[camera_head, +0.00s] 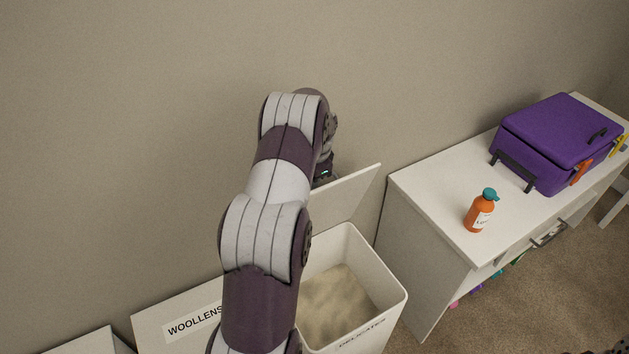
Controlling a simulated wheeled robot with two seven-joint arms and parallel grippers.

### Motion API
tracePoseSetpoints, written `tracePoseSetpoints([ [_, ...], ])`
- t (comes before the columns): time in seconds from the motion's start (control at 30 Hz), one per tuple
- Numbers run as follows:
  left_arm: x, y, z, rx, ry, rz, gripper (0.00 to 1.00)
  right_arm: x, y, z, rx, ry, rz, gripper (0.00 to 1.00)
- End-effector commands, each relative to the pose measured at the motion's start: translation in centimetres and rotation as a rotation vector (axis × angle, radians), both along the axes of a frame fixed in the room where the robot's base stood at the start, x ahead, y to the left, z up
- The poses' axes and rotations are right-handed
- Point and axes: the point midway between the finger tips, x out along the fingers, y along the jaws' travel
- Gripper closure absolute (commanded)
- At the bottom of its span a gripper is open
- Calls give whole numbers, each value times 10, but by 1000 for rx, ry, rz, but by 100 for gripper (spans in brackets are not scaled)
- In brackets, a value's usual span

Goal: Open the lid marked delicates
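The white bin marked DELICATES (397,301) stands at the lower middle, with its label on the front rim. Its lid (352,189) stands raised at the back, near the wall, and the bin's mouth is uncovered. Sand-coloured contents show inside. My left arm reaches up across the picture and covers the left part of the bin and lid. A dark part of my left gripper (325,177) shows at the lid's upper edge; its fingers are mostly hidden, so I cannot tell whether they touch the lid. My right gripper cannot be made out.
A white box marked WOOLLENS (160,314) stands left of the bin, partly behind my arm. On the right, a white cabinet (415,200) carries an orange bottle (479,214) with a teal cap and a purple case (560,135). Carpet (530,310) is open in front of it.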

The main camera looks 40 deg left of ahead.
Motion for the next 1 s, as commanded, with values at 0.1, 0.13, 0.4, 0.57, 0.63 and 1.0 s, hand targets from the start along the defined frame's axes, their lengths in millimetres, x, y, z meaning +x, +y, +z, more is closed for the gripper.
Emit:
tracePoseSetpoints([
  [0.1,-5,0,-9,-9,19,2,100,0,0,0,0,0,0,57],
  [0.13,-5,0,-9,-10,19,2,100,0,0,0,0,0,0,57],
  [0.4,-5,0,-9,-10,22,1,100,0,0,0,0,0,0,57],
  [0.57,-5,0,-9,-11,22,1,78,0,0,0,0,0,0,57],
  [0.63,-4,0,-8,-9,19,1,62,0,0,0,0,0,0,57],
  [1.0,-1,0,8,-3,6,0,62,0,0,-2,0,0,0,57],
])
